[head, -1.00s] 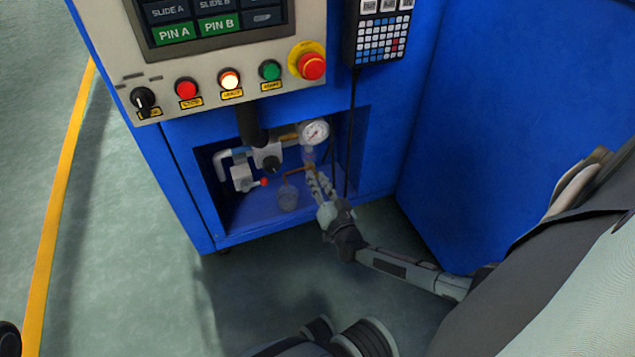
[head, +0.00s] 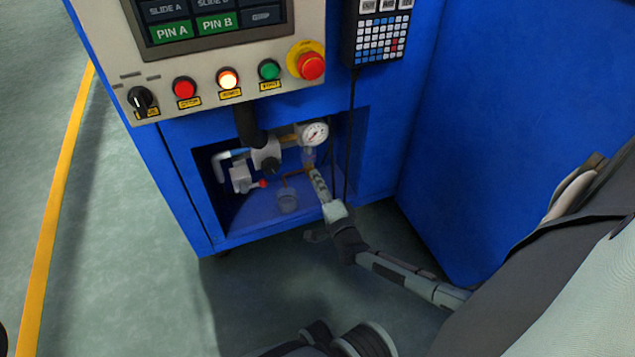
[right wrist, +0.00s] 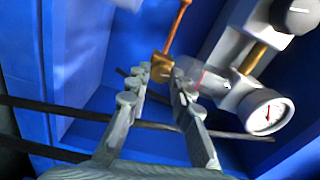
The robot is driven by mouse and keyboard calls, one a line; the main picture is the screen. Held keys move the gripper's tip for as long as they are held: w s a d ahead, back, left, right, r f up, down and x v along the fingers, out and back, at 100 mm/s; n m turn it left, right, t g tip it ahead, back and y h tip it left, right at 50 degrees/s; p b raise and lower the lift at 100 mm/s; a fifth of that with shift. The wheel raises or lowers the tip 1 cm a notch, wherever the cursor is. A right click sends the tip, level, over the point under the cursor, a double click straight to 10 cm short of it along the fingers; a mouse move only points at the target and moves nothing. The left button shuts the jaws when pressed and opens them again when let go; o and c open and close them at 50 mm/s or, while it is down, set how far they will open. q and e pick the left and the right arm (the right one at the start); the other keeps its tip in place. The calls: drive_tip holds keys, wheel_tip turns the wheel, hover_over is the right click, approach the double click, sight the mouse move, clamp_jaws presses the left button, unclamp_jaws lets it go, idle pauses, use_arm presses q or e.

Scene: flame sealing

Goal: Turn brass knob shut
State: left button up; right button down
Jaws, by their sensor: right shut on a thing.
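The brass knob (right wrist: 162,66) shows in the right wrist view between my fingertips, at the end of a thin copper-coloured pipe. My right gripper (right wrist: 160,78) is shut on it, one finger on each side. In the head view my right gripper (head: 313,174) reaches into the open bay at the lower front of the blue machine, below the round pressure gauge (head: 314,133). The fingers largely hide the knob there. My left gripper is not in view.
A grey valve body (head: 266,157) and a red-tipped fitting (head: 262,183) are further left. A black cable (head: 350,130) hangs close to the right. The bay's blue frame (head: 375,160) borders the opening.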

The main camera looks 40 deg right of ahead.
drive_tip(key=shift+m, duration=0.9)
drive_tip(key=c, duration=1.3)
unclamp_jaws()
drive_tip(key=shift+c, duration=0.2)
drive_tip(key=v, duration=1.2)
drive_tip(key=shift+s+f, duration=0.1)
drive_tip(key=shift+s, duration=0.05)
